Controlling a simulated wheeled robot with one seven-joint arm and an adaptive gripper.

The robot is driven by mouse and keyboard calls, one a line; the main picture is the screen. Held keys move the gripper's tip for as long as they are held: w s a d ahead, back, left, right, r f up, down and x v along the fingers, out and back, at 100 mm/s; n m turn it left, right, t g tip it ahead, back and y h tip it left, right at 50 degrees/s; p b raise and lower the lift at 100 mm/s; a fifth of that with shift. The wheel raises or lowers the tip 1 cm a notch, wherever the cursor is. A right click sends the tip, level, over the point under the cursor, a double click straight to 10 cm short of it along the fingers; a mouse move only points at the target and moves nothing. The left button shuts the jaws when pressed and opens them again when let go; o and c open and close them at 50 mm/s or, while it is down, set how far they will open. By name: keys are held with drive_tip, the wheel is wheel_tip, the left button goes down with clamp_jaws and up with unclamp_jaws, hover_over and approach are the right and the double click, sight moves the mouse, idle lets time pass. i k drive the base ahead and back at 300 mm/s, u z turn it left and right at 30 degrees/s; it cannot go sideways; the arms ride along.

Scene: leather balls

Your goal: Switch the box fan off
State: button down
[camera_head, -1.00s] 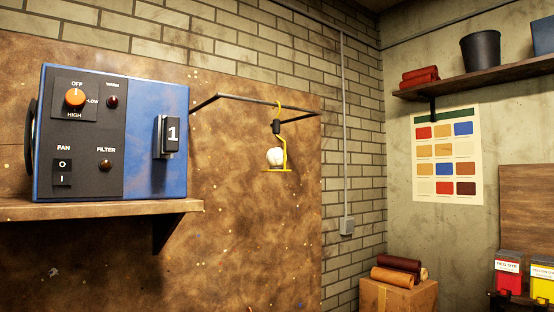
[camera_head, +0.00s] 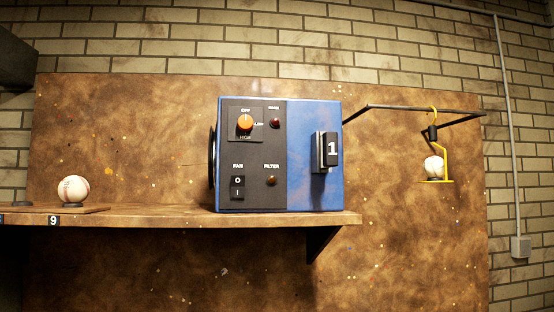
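The box fan (camera_head: 315,180) is a blue box with a black control panel. It stands on a wooden shelf in the middle of the head view. Its panel has a FAN rocker switch (camera_head: 238,188) marked O above and I below; I cannot tell which side is pressed. Above it an orange knob (camera_head: 245,122) sits on a dial with OFF at the top, LOW at the right and HIGH below. A dark lamp (camera_head: 271,181) is labelled FILTER, and another dark lamp (camera_head: 276,123) is near the top. My gripper is not in view.
The wooden shelf (camera_head: 150,219) runs left from the box. A baseball (camera_head: 73,191) sits on a small stand at its left, near a 9 label. A black rod at the right holds a yellow hanger (camera_head: 449,160) with a white ball. A black block marked 1 (camera_head: 331,150) juts from the box.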

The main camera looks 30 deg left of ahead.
sight(237, 181)
drive_tip(key=z, duration=1.15)
drive_tip(key=k, duration=0.8)
drive_tip(key=u, duration=1.7)
